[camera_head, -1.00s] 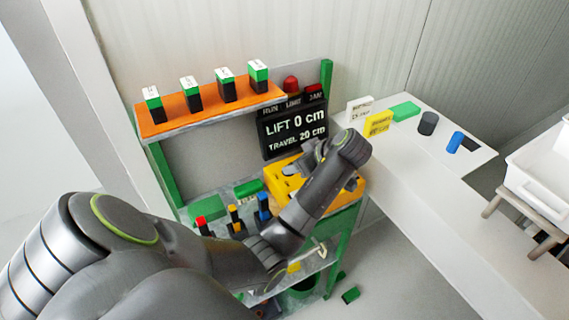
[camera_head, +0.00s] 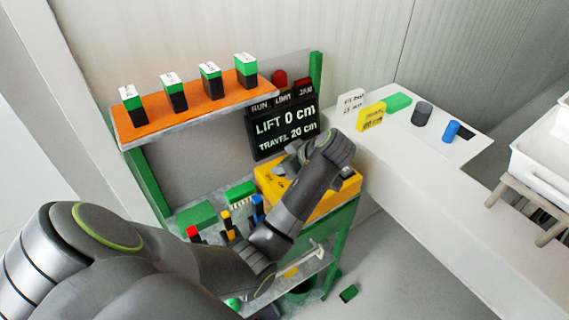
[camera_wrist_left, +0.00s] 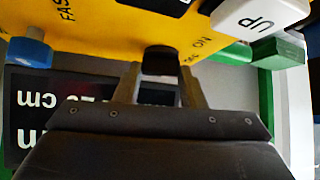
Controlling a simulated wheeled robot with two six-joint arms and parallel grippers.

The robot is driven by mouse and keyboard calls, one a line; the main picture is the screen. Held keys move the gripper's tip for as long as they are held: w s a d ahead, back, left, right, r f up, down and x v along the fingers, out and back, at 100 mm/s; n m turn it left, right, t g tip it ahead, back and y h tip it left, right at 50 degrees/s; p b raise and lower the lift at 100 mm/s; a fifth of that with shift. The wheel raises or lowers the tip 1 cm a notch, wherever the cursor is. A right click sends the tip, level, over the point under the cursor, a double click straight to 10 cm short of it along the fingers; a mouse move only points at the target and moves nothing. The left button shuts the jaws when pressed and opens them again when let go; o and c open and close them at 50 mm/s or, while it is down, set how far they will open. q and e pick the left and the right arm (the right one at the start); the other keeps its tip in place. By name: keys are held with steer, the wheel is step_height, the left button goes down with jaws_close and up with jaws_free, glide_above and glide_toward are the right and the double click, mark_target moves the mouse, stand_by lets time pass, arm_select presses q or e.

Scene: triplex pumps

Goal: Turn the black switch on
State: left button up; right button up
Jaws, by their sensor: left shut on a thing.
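The yellow control box (camera_head: 318,203) stands on the bench of the green-framed stand, partly hidden behind my left arm. In the left wrist view its yellow face (camera_wrist_left: 110,30) fills the top, with the black switch (camera_wrist_left: 160,62) near the "ON" lettering. My left gripper (camera_wrist_left: 158,75) has one finger on each side of the black switch and is shut on it. In the head view my left gripper (camera_head: 287,166) is at the box, and the switch is hidden there. My right gripper is not in view.
A blue knob (camera_wrist_left: 30,52) and a white "UP" button (camera_wrist_left: 258,16) flank the switch. A black display (camera_head: 284,128) reads "LIFT 0 cm, TRAVEL 20 cm". An orange shelf (camera_head: 190,113) holds several green-black blocks. A white counter (camera_head: 440,185) is at right.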

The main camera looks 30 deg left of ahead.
arm_select(q)
steer(key=shift+w+r+n+g+p, duration=0.15)
steer(key=shift+n+g+p, duration=0.15)
steer(key=shift+n+p, duration=0.25)
steer(key=n+g+p, duration=0.2)
steer(key=p, duration=0.2)
steer(key=n+g+p, duration=0.2)
steer(key=n+p, duration=0.1)
steer(key=p, duration=0.2)
steer(key=shift+w+a+r+h, duration=0.1)
steer(key=shift+w+r+h, duration=0.1)
steer(key=shift+h, duration=0.2)
steer(key=shift+f+n+g+p, duration=0.2)
steer(key=shift+n+g+p, duration=0.2)
steer(key=shift+n+p, duration=0.2)
steer(key=shift+w+f+n+g+h, duration=0.15)
steer(key=shift+n+g+h, duration=0.35)
steer(key=shift+n, duration=0.25)
steer(key=o, duration=0.8)
steer(key=shift+o, duration=0.9)
steer(key=shift+a, duration=0.1)
